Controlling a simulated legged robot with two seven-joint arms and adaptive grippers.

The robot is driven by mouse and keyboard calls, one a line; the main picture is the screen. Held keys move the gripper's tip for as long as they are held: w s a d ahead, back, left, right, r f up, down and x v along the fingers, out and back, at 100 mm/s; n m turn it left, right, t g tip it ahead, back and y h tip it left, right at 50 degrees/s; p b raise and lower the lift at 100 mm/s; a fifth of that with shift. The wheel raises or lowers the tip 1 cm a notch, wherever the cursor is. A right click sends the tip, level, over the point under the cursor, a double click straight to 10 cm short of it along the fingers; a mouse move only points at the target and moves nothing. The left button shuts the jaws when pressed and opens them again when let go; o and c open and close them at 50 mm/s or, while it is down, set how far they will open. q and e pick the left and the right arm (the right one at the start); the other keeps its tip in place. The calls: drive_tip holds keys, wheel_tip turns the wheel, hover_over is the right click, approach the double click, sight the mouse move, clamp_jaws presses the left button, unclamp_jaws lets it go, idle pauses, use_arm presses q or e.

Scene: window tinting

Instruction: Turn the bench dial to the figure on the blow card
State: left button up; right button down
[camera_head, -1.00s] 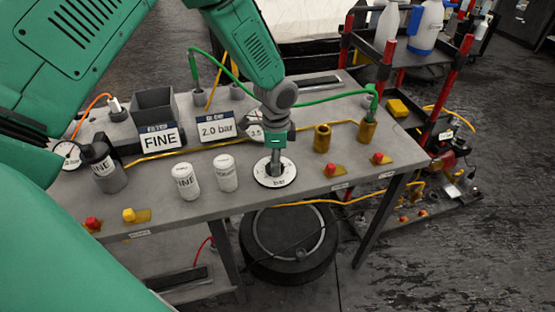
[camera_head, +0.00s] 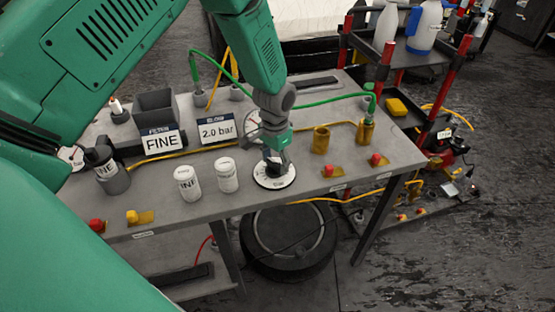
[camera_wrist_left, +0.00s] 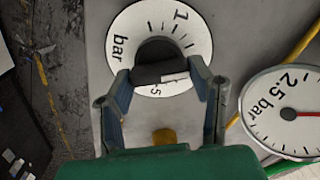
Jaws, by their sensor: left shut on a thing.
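The bench dial (camera_head: 275,184) is a white disc near the bench's front edge, with a dark knob. In the left wrist view its face (camera_wrist_left: 192,28) shows a 1, tick marks and "bar", and its knob (camera_wrist_left: 155,52) sits between my fingers. My left gripper (camera_wrist_left: 161,78) is shut on the knob; in the head view it reaches the dial from above (camera_head: 275,157). The blow card (camera_head: 217,130) reads "2.0 bar" and stands behind the dial to the left. The knob's exact setting cannot be read. My right gripper is not in view.
A round gauge marked bar (camera_wrist_left: 288,114) with a red pointer lies near the dial. Two white canisters (camera_head: 227,175) stand left of it. A FINE card (camera_head: 161,142) is farther left.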

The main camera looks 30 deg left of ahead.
sight(274, 162)
use_arm(q)
drive_tip(key=shift+s+a+f+n, duration=0.1)
drive_tip(key=shift+s+n, duration=0.1)
drive_tip(key=shift+n, duration=0.35)
drive_tip(key=shift+s+f+n, duration=0.1)
drive_tip(key=shift+s+n, duration=0.05)
drive_tip(key=shift+n, duration=0.4)
drive_tip(key=o, duration=1.2)
drive_tip(key=shift+c, duration=0.2)
drive_tip(key=shift+w+r, duration=0.1)
drive_tip(key=shift+r, duration=0.1)
drive_tip(key=shift+w+r, duration=0.1)
drive_tip(key=shift+r, duration=0.2)
wheel_tip(274, 162, up, 11)
